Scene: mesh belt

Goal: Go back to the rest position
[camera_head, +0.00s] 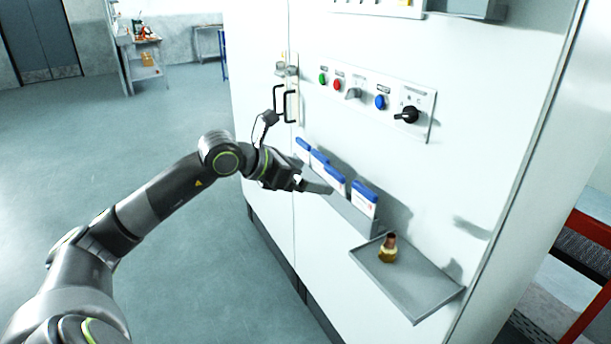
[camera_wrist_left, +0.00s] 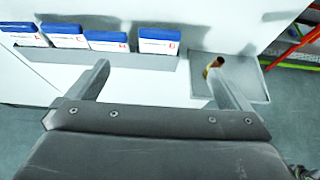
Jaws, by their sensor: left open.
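My left gripper (camera_head: 315,187) is in front of the white cabinet (camera_head: 462,130), near the narrow shelf holding blue-and-white boxes. In the left wrist view its two fingers (camera_wrist_left: 163,88) are spread wide apart with nothing between them. A small brass-coloured fitting (camera_head: 388,248) stands upright on the grey shelf (camera_head: 425,284) to the right of the gripper. In the left wrist view the fitting (camera_wrist_left: 214,66) shows just behind the right finger, partly hidden by it. My right gripper is in neither view.
Several blue-and-white boxes (camera_head: 363,200) stand in a narrow rack on the cabinet. Above them is a panel (camera_head: 372,98) with buttons and a black knob. Black door handles (camera_head: 289,104) stick out at the left. A red frame (camera_head: 590,228) is at far right. The floor (camera_head: 150,130) at left is clear.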

